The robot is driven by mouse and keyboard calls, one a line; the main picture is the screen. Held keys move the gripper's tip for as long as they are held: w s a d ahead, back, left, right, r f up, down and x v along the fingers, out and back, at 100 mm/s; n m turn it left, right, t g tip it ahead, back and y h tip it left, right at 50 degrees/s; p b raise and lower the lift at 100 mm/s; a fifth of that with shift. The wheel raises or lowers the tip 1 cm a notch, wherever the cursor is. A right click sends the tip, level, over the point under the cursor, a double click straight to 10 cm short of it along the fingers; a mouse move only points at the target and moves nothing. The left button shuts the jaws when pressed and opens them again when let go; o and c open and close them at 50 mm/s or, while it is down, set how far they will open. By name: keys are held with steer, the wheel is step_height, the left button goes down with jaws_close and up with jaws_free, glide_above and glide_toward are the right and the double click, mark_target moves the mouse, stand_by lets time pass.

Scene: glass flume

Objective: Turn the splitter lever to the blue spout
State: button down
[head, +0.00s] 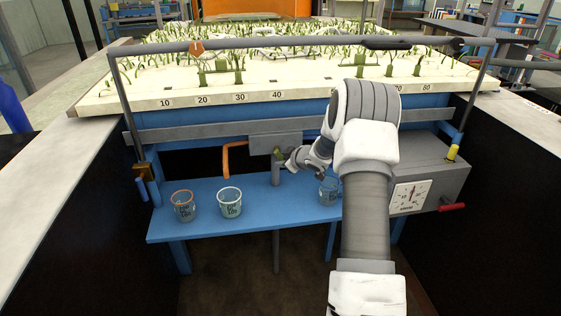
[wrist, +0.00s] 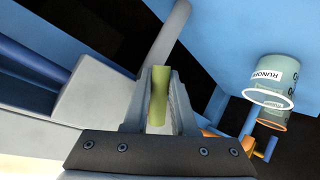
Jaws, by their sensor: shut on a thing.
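The splitter is a grey box (head: 275,143) under the front edge of the planted bed. Its lever has a yellow-green handle (wrist: 158,97). My gripper (head: 281,155) reaches in from the right and is shut on this handle, with one finger on each side in the wrist view. An orange spout (head: 232,152) bends down at the box's left. In the wrist view a blue tube, apparently the blue spout (wrist: 30,65), runs from the grey body at the left. In the head view, my arm hides the area right of the box.
On the blue shelf (head: 265,222) stand an orange-rimmed cup (head: 184,207), a white-rimmed cup (head: 230,204) and a bluish cup (head: 328,192) beside my arm. A grey box with a dial (head: 410,196) and red handle (head: 452,207) stands at right.

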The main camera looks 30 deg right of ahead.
steer(key=shift+s+d+r+n+h, duration=0.1)
steer(key=shift+d+n+h, duration=0.05)
steer(key=shift+n+h, duration=0.2)
stand_by(0.3)
steer(key=c, duration=0.7)
jaws_free()
steer(key=shift+c, duration=0.2)
steer(key=shift+d+r, duration=0.1)
